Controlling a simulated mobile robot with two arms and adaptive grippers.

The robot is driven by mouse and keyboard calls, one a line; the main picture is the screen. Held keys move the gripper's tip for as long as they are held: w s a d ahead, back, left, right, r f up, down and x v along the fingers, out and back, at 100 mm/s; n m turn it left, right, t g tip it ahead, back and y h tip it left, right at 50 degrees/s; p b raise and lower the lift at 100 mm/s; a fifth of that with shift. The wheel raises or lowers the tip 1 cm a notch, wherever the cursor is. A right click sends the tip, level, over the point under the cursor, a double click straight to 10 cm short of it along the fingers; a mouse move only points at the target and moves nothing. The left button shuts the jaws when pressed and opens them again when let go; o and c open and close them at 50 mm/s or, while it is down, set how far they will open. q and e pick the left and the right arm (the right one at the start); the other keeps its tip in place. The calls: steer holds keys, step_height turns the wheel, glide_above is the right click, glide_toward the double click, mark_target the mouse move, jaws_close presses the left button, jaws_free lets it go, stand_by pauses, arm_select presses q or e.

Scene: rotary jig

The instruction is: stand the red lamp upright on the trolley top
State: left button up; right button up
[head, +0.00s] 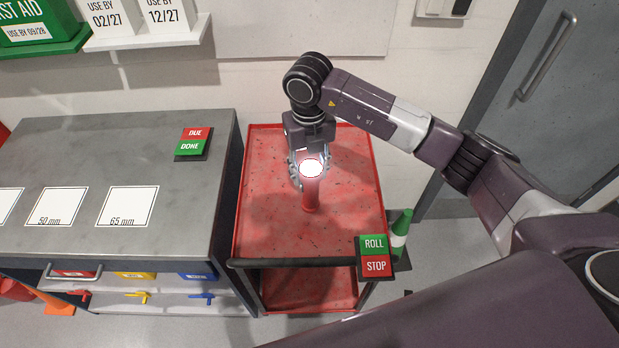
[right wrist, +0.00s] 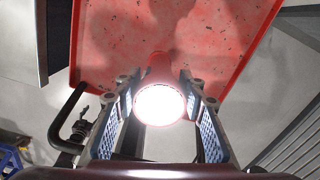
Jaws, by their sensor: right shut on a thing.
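The red lamp (head: 311,194) is over the middle of the red trolley top (head: 262,215). Its white face is lit and points up toward the head camera, with the red body running down below it. My right gripper (head: 309,172) is shut on the lamp near its lit end. In the right wrist view the lamp (right wrist: 160,68) sits between the two padded fingers (right wrist: 160,105), with the trolley top (right wrist: 105,50) behind it. I cannot tell whether the lamp's foot touches the trolley top. My left gripper is not in view.
A grey bench (head: 130,150) with a DUE/DONE sign (head: 193,143) stands left. The trolley top around the lamp is clear.

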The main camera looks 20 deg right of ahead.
step_height(320, 180, down, 4)
steer(key=shift+r+p, duration=0.2)
steer(key=shift+p, duration=0.3)
steer(key=shift+f, duration=0.4)
steer(key=shift+f, duration=0.1)
steer(key=o, duration=1.2)
